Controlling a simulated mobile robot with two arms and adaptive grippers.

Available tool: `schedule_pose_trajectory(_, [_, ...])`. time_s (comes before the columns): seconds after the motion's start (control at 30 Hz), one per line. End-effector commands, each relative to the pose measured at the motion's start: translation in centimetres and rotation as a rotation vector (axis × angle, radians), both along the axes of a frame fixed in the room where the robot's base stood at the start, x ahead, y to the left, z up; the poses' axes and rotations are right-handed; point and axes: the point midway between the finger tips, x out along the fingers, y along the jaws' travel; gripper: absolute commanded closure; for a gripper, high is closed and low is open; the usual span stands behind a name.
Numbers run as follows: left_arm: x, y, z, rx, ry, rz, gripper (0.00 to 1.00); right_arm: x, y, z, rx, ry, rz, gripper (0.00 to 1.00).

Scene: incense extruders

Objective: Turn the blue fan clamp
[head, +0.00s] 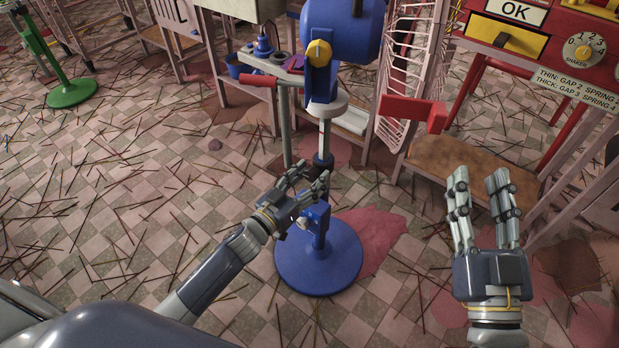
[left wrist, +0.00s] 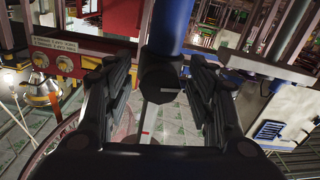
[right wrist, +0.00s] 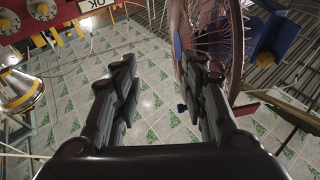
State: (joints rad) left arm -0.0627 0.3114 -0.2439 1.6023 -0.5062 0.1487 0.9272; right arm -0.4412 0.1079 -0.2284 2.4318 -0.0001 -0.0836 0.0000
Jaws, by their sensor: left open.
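The blue fan stands on a round blue base (head: 318,262), with its blue head (head: 340,40) at the top and a pale pole between. A dark collar (head: 323,161), apparently the clamp, sits on the pole above the lower blue post. My left gripper (head: 308,180) is open at the pole, just below the collar. In the left wrist view a black knob-like part (left wrist: 160,82) lies between its open fingers, below a blue tube (left wrist: 173,25); I cannot tell whether the fingers touch it. My right gripper (head: 482,185) is open and empty, right of the fan.
A red-and-yellow machine (head: 545,50) with dials stands at the upper right, above a brown shelf (head: 465,165). A green round base (head: 73,93) stands far left. Thin sticks litter the tiled floor (head: 150,190), which is otherwise mostly open at the left.

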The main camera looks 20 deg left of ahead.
Motion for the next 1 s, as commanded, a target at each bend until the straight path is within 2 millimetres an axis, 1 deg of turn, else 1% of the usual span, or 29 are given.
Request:
schedule_pose_trajectory(0.13, [0.0,0.0,0.0,0.000,0.000,0.000,0.48,0.0,0.0,0.0,0.000,0.000,0.000,0.60])
schedule_pose_trajectory(0.17, [0.0,0.0,0.0,0.000,0.000,0.000,0.55,0.0,0.0,0.0,0.000,0.001,0.000,0.60])
schedule_pose_trajectory(0.2, [0.0,0.0,0.0,0.000,0.000,0.000,0.64,0.0,0.0,0.0,0.000,0.001,0.000,0.60])
schedule_pose_trajectory(0.27, [0.0,0.0,0.0,0.000,0.000,0.000,0.78,0.0,0.0,0.0,0.000,0.001,0.000,0.60])
schedule_pose_trajectory(0.3, [0.0,0.0,0.0,0.000,0.000,0.000,0.87,0.0,0.0,0.0,0.000,0.001,0.000,0.60])
schedule_pose_trajectory(0.33, [0.0,0.0,0.0,0.000,0.000,0.000,0.93,0.0,0.0,0.0,0.000,0.001,0.000,0.60])
schedule_pose_trajectory(0.6, [0.0,0.0,0.0,0.008,-0.003,0.000,0.93,0.1,0.0,0.0,-0.001,0.006,-0.001,0.60])
schedule_pose_trajectory(0.73, [0.0,0.0,0.1,0.039,-0.014,0.000,0.93,0.2,0.0,-0.5,-0.009,0.033,-0.001,0.60])
schedule_pose_trajectory(0.87, [0.0,0.0,0.1,0.099,-0.036,0.000,0.93,0.5,-0.1,-2.0,-0.028,0.108,-0.005,0.60])
schedule_pose_trajectory(1.0, [0.0,0.1,0.1,0.196,-0.071,0.001,0.93,0.7,-0.3,-3.7,-0.052,0.197,-0.011,0.60])
